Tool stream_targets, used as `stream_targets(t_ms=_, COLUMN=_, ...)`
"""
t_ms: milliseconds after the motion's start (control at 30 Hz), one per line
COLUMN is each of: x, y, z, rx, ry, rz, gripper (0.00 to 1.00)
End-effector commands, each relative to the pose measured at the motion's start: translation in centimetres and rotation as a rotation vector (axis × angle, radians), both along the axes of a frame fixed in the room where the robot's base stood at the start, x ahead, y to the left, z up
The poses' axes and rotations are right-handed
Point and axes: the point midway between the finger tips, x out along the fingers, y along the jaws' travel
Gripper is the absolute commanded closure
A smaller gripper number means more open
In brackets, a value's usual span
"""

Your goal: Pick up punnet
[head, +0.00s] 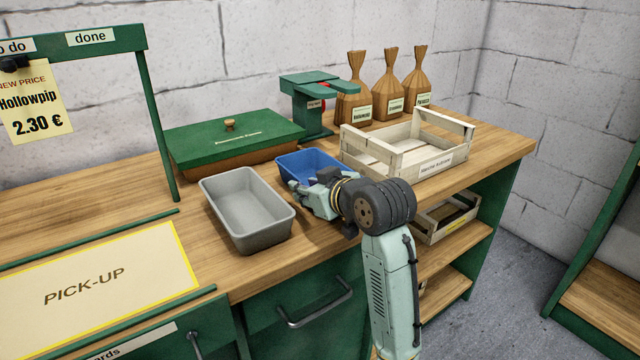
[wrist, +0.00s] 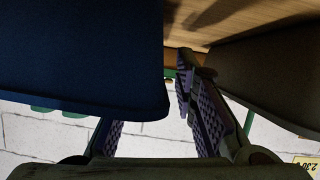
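A blue punnet (head: 300,158) stands on the counter, with its near right part hidden by my gripper. A grey punnet (head: 248,232) stands to its left and nearer; it looks empty. My gripper (head: 308,196) is low at the near side of the blue punnet. In the wrist view the blue punnet (wrist: 80,55) fills the upper left and hides part of one finger. The grey punnet (wrist: 270,75) is dark at the right. My fingers (wrist: 155,115) are apart, with background visible between them. I cannot tell whether a finger touches the blue punnet.
A green-lidded box (head: 235,140) stands behind the punnets. A green device (head: 312,105), several paper bags (head: 390,90) and a wooden crate (head: 405,163) stand at the back and right. The pick-up mat (head: 110,280) is clear; a green frame (head: 155,130) rises beside it.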

Motion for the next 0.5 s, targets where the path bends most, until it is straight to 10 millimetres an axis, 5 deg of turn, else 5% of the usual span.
stream_targets(t_ms=267, x=0.25, y=0.15, z=-0.14, rx=0.0, ry=-0.001, rz=0.001, gripper=0.75)
stream_targets(t_ms=500, x=0.23, y=0.13, z=-0.13, rx=0.0, ry=-0.001, rz=-0.001, gripper=0.91)
